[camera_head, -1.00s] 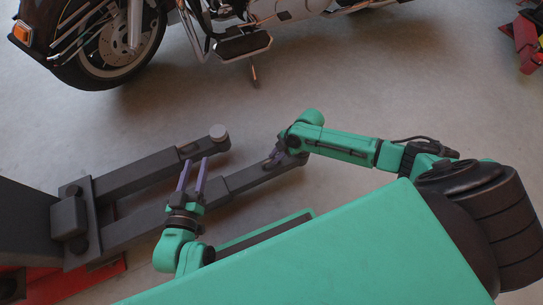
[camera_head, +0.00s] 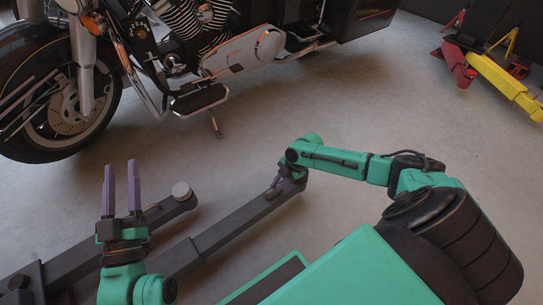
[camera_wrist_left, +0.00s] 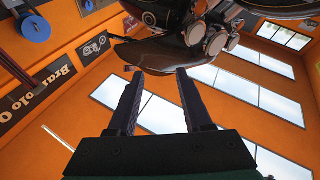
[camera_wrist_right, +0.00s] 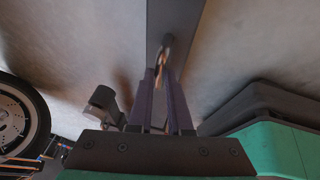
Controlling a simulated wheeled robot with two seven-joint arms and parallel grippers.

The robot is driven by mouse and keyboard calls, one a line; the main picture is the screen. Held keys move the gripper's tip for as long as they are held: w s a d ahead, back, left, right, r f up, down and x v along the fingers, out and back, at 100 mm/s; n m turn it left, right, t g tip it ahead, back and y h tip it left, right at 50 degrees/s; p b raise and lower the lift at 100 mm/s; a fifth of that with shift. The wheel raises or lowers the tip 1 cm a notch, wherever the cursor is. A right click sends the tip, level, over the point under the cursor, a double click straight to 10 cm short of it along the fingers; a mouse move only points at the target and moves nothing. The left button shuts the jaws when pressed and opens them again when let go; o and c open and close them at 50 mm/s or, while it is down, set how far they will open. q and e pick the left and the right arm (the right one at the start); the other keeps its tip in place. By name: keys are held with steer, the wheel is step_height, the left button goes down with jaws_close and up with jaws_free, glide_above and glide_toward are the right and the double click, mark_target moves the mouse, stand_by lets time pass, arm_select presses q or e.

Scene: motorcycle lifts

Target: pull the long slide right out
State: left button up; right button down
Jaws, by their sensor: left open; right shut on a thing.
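The long slide (camera_head: 245,214) is a dark bar that sticks out of a thicker dark sleeve (camera_head: 185,256) and runs up to the right above the floor. My right gripper (camera_head: 277,183) is at its far end. In the right wrist view my right gripper (camera_wrist_right: 159,76) is shut on a thin upright part at that end, with the dark slide (camera_wrist_right: 174,20) behind it. The fingers partly hide the held part. My left gripper (camera_head: 121,166) is open and empty, pointing upward, left of the slide. Its open fingers also show in the left wrist view (camera_wrist_left: 159,76).
A shorter lift arm (camera_head: 160,208) with a round grey pad (camera_head: 181,190) lies beside the slide. A motorcycle (camera_head: 210,75) stands at the back. Grey floor (camera_head: 390,110) between is clear.

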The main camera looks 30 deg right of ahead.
arm_select(q)
steer(key=shift+a+r+t, duration=0.15)
steer(key=shift+r+t, duration=0.15)
steer(key=shift+r, duration=0.65)
arm_select(e)
steer(key=shift+d, duration=0.5)
steer(key=shift+d, duration=0.1)
steer(key=c, duration=0.8)
jaws_free()
steer(key=shift+c, duration=0.2)
arm_select(q)
steer(key=shift+w, duration=0.1)
arm_select(e)
steer(key=shift+r, duration=0.15)
